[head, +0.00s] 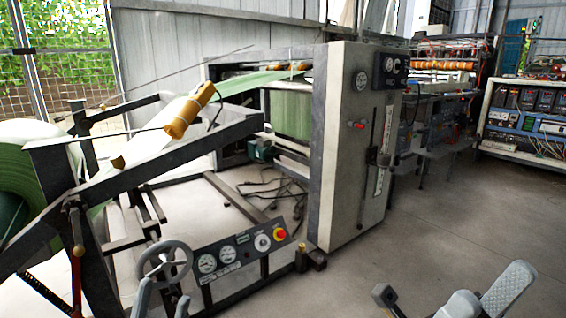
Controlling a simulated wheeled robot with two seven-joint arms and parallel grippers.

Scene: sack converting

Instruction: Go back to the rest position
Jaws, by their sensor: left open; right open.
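Grey parts of my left gripper (163,302) show at the bottom left edge, in front of the handwheel (165,263) of the machine. It is open, with nothing seen between its fingers. My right gripper (423,299) is at the bottom edge right of centre, over the bare floor. It is open and empty, with a dark tip on its left side and pale grey parts on its right. The lower parts of both grippers are cut off by the picture's edge. I cannot tell whether the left gripper touches the handwheel.
A control panel (240,253) with gauges and a red button stands near my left gripper. Behind it are the frame, a green-white roll (25,170) and a tall grey cabinet (352,150). Equipment racks (535,125) stand at the back right. The concrete floor (440,235) at right is clear.

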